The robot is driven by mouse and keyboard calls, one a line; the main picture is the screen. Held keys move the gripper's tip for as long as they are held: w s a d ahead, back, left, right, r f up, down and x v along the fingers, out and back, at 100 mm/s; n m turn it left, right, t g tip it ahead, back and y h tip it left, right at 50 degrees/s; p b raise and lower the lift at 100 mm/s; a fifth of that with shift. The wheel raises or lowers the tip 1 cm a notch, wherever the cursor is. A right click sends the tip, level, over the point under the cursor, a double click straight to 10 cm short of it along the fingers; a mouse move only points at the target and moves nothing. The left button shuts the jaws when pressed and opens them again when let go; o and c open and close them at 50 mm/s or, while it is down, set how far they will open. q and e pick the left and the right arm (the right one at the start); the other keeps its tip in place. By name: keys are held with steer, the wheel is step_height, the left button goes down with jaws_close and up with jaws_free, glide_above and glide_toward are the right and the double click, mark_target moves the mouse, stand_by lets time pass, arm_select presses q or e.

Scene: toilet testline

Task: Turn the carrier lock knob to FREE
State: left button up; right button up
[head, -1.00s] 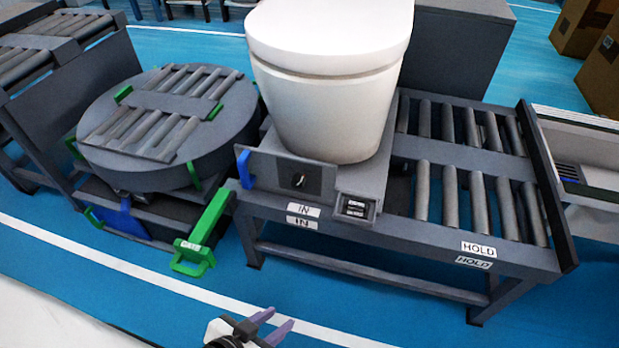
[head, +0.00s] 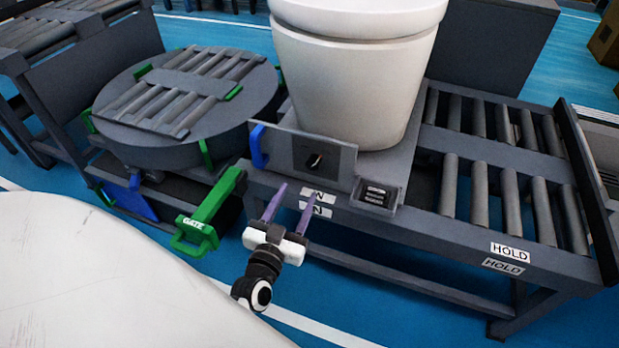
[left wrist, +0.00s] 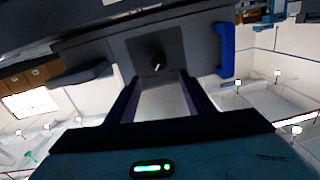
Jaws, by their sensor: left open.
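The carrier lock knob (head: 314,160) is a small black knob on a dark square plate on the carrier's grey front panel (head: 284,150). It also shows in the left wrist view (left wrist: 157,63), ahead of and between the fingers. Its pointer marking is too small to read. The white toilet (head: 352,70) stands on the carrier behind the panel. My left gripper (head: 292,197) is open and empty, in front of and below the knob, apart from it, fingers pointing toward the panel. My right gripper is not in view.
A blue handle (head: 259,146) sits at the panel's left end, and a small dark box (head: 376,195) at its right. The green GATE handle (head: 208,212) is left of my gripper. The roller conveyor marked HOLD (head: 510,250) extends right; a round turntable (head: 185,105) stands left.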

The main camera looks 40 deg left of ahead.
mark_target(312, 165)
arm_select(q)
steer(key=b+x, duration=0.1)
steer(key=x, duration=0.7)
steer(key=shift+w, duration=0.25)
steer(key=shift+w+a, duration=0.2)
steer(key=shift+w, duration=0.3)
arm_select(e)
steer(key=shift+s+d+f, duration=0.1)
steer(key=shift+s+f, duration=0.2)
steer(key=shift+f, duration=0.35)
arm_select(q)
steer(key=c, duration=1)
steer(key=shift+c, duration=0.2)
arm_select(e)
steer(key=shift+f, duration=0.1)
